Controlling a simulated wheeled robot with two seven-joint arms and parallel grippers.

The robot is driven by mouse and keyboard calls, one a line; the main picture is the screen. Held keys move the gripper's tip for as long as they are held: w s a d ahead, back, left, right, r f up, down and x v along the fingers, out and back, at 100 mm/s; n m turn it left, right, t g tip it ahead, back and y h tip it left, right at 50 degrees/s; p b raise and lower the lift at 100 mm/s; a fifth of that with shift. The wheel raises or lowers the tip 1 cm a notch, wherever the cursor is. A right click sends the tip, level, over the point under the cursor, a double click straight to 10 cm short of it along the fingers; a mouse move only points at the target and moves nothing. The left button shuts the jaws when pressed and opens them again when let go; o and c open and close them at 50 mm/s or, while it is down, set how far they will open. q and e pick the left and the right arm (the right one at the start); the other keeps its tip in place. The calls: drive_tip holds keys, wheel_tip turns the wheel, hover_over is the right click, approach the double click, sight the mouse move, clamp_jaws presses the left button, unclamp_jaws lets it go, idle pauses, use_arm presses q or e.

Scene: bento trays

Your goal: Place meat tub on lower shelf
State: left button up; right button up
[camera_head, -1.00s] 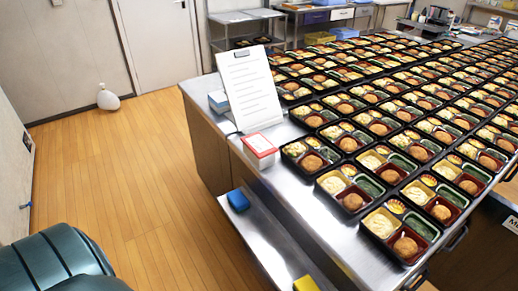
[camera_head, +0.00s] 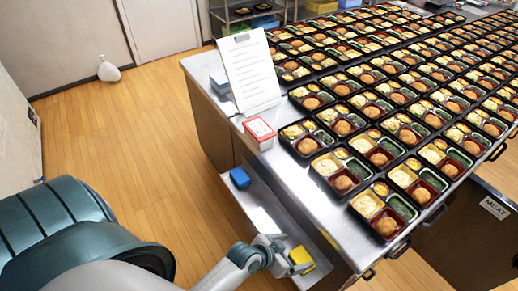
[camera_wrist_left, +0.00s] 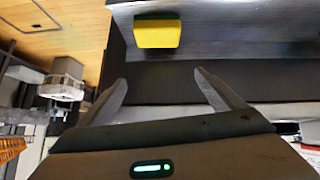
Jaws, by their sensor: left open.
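A small white tub with a red-bordered lid (camera_head: 259,133) stands on the near left edge of the steel counter, below the clipboard; I cannot read its label. The lower shelf (camera_head: 262,208) is a bare metal ledge along the counter's side. My left gripper (camera_head: 296,268) is over the near end of this shelf, by a yellow block (camera_head: 301,258). In the left wrist view, the left gripper (camera_wrist_left: 160,77) is open and empty, and the yellow block (camera_wrist_left: 157,33) lies beyond its fingertips. My right gripper is out of view.
A blue block (camera_head: 240,178) lies on the far end of the lower shelf. A white clipboard (camera_head: 250,75) leans behind the tub. Many filled bento trays cover the counter. The shelf between the two blocks is clear. A MEAT sign (camera_head: 495,208) is at right.

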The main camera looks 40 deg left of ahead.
use_arm(q)
drive_tip(key=w+r+t, duration=0.1)
drive_tip(key=w+r, duration=0.2)
drive_tip(key=r, duration=0.1)
drive_tip(key=w+d+r+t+h, duration=0.1)
drive_tip(key=w+r+t, duration=0.1)
drive_tip(key=w+r, duration=0.2)
drive_tip(key=w+d+r+t+p, duration=0.1)
drive_tip(key=w+r+t, duration=0.1)
drive_tip(key=w+r, duration=0.2)
drive_tip(key=shift+w+r, duration=0.1)
drive_tip(key=shift+r, duration=0.5)
drive_tip(key=w+a+r+n+t+y+p, duration=0.1)
drive_tip(key=w+a+r+n+t+y, duration=0.3)
drive_tip(key=w, duration=0.3)
drive_tip(key=w+a+r+n+t+y, duration=0.2)
drive_tip(key=w+a+r+n+y, duration=0.25)
drive_tip(key=w+a+r, duration=0.25)
drive_tip(key=a+f+n+g+y, duration=0.6)
drive_tip(key=a+n+g+y, duration=0.2)
drive_tip(key=g, duration=0.5)
drive_tip(key=shift+s+a+f+n+g+y+p, duration=0.35)
drive_tip(key=shift+s+a+g+y+p, duration=0.1)
drive_tip(key=shift+a+y, duration=0.7)
